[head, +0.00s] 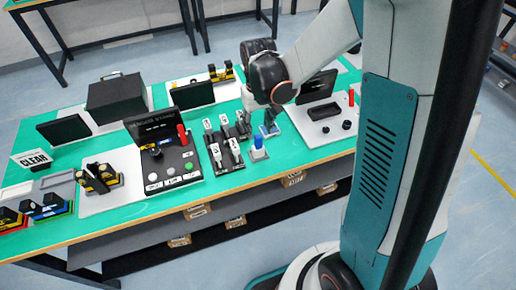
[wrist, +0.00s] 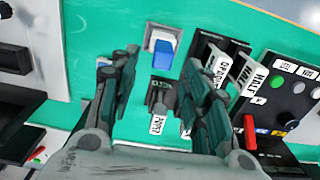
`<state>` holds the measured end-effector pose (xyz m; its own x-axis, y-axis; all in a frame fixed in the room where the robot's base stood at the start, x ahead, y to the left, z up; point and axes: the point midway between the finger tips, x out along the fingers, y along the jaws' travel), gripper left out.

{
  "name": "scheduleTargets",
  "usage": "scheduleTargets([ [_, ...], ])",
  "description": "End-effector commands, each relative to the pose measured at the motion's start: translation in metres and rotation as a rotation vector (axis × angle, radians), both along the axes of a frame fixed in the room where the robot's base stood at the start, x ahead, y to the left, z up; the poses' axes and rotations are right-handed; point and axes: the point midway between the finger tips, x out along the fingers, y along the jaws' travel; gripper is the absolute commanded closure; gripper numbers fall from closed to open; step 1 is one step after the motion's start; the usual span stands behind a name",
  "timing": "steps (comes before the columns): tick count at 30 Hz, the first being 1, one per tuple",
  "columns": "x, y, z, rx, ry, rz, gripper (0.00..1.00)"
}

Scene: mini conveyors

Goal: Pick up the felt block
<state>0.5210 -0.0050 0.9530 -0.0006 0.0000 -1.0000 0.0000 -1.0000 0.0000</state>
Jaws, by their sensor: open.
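The felt block appears to be the blue block (head: 258,142) with a white part under it, on the green table top near the front edge. It also shows in the wrist view (wrist: 163,47), near the top middle, beyond the fingertips. My gripper (head: 269,130) is just behind and to the right of it in the head view. The block looks apart from both fingers. I cannot tell the height of the fingertips above the table.
Several labelled levers (head: 222,150) stand left of the block. A black control panel (head: 165,155) with a red handle lies further left. A white plate (head: 322,127) with black parts is to the right. The green strip in front of the block is clear.

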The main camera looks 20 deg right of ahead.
Motion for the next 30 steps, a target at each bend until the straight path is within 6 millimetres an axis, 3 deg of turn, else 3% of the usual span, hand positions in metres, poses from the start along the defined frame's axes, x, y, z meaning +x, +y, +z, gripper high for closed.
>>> scheduleTargets([
  [12,-0.005,0.003,-0.049,0.0,0.0,0.0,0.57],
  [20,-0.005,0.003,-0.051,0.0,0.0,0.0,0.57],
  [24,-0.005,0.002,-0.051,0.0,0.0,0.0,0.88],
  [26,-0.005,0.002,-0.051,0.0,0.0,0.0,1.0],
  [30,-0.005,0.003,-0.051,0.0,0.0,0.0,1.0],
])
